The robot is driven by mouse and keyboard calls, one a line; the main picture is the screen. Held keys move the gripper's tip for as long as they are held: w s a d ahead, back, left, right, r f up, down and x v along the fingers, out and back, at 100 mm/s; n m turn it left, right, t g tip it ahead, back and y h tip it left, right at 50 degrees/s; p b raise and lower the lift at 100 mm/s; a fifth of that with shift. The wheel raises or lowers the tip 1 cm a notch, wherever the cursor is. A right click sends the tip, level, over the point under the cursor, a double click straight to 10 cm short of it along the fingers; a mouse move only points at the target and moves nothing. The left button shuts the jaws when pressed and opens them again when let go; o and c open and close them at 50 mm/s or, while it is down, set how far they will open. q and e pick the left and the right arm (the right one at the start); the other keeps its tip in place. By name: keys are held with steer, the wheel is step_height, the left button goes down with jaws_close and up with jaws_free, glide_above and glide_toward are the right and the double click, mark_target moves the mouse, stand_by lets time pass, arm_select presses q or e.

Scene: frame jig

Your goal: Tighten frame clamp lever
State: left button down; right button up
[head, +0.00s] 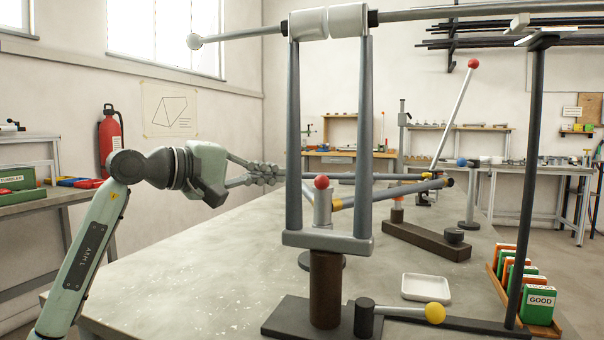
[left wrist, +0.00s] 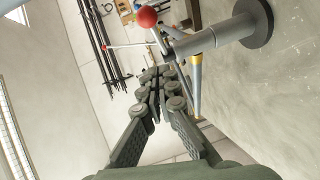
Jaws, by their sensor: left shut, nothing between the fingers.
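My left gripper (head: 268,173) reaches in from the left above the grey table, left of the upright grey jig fork (head: 294,120). Its fingers are shut and empty; they also show shut in the left wrist view (left wrist: 158,82). A red-knobbed lever (head: 321,183) stands at a grey clamp post between the fork's uprights. In the left wrist view a red knob (left wrist: 146,16) lies just beyond the fingertips, beside a grey clamp body (left wrist: 215,38). A longer lever with a red knob (head: 473,64) rises behind, to the right. I cannot tell which lever is the frame clamp's.
Frame tubes (head: 395,190) with gold collars run rightward from the fork. A yellow-knobbed lever (head: 435,313) and a white tray (head: 426,288) are at the front right, near green and orange boxes (head: 538,304). The table's left part is clear.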

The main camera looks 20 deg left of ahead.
mark_target(316, 179)
arm_select(q)
steer(key=shift+w+d+f+p, duration=0.2)
steer(key=shift+w+d, duration=0.25)
steer(key=shift+d, duration=0.4)
steer(key=shift+w+d+f+p, duration=0.1)
steer(key=shift+w+d+f, duration=0.1)
steer(key=shift+w+d, duration=0.5)
steer(key=shift+w+d+f+p, duration=0.15)
steer(key=shift+w+d+f, duration=0.1)
steer(key=shift+d, duration=0.75)
arm_select(e)
steer(key=shift+a+x, duration=0.15)
steer(key=shift+x, duration=0.55)
steer(key=shift+a+x, duration=0.2)
steer(key=shift+x, duration=0.55)
steer(key=shift+f, duration=0.1)
